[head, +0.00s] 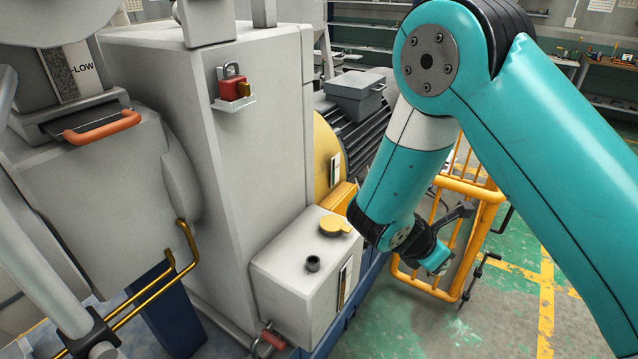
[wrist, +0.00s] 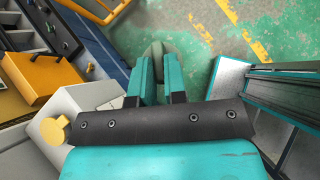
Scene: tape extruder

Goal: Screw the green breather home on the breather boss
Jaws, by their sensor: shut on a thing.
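My gripper (head: 440,258) hangs to the right of the grey gearbox-like box (head: 290,262) in the head view, beyond its edge and over the floor. In the wrist view my gripper (wrist: 160,62) is shut on a dull grey-green rounded piece (wrist: 157,50), which looks like the green breather; the fingers hide part of it. The dark, short, hollow stub on the box top, likely the breather boss (head: 312,263), stands upright and bare. The held piece is well apart from it. The stub does not show clearly in the wrist view.
A yellow cap (head: 333,225) sits on the box top behind the stub; it also shows in the wrist view (wrist: 54,130). A yellow railing (head: 430,285) stands behind my gripper. A tall grey housing (head: 240,130) rises left of the box.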

